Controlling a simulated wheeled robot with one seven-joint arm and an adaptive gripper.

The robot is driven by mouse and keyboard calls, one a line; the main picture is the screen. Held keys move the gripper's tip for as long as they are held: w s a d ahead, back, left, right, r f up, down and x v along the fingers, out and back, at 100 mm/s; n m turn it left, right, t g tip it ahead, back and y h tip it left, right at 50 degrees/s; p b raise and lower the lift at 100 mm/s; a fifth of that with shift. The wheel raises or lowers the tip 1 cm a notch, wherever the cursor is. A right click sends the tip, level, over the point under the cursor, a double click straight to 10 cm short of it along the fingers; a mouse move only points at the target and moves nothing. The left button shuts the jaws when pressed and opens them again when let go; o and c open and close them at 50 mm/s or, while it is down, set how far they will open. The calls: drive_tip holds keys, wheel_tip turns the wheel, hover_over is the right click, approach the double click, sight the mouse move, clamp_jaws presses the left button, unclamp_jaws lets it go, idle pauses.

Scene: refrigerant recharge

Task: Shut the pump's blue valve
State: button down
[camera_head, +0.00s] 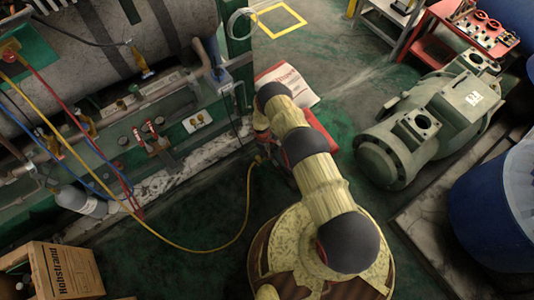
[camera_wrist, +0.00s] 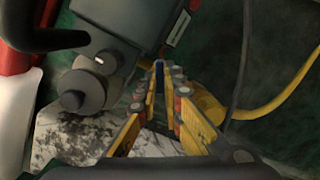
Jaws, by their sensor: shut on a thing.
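The pump's grey body (camera_wrist: 120,25) fills the upper left of the wrist view, with a round grey knob (camera_wrist: 80,88) below it. My gripper (camera_wrist: 166,75) reaches in from below, its yellow fingers close together. A narrow dark blue piece, the blue valve (camera_wrist: 158,70), shows between the fingertips, and the gripper is shut on it. The fingers cover most of the valve, so its angle is hard to tell. In the head view my arm hides the gripper, the valve and most of the pump.
A yellow hose (camera_head: 245,205) runs from the pipe rack at left to beside the gripper; it also shows in the wrist view (camera_wrist: 270,108). A large green-grey machine (camera_head: 430,125) stands at right. A cardboard box (camera_head: 62,272) stands at lower left. A red cart (camera_head: 440,30) is at back right.

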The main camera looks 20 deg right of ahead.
drive_tip(key=shift+s+m, duration=0.1)
drive_tip(key=shift+m, duration=1.6)
drive_tip(key=shift+d+m+y, duration=0.1)
drive_tip(key=shift+m+y, duration=0.2)
drive_tip(key=shift+m, duration=0.8)
drive_tip(key=c, duration=1.8)
unclamp_jaws()
drive_tip(key=shift+c, duration=0.2)
wheel_tip(320, 180, up, 9)
drive_tip(key=p, duration=0.5)
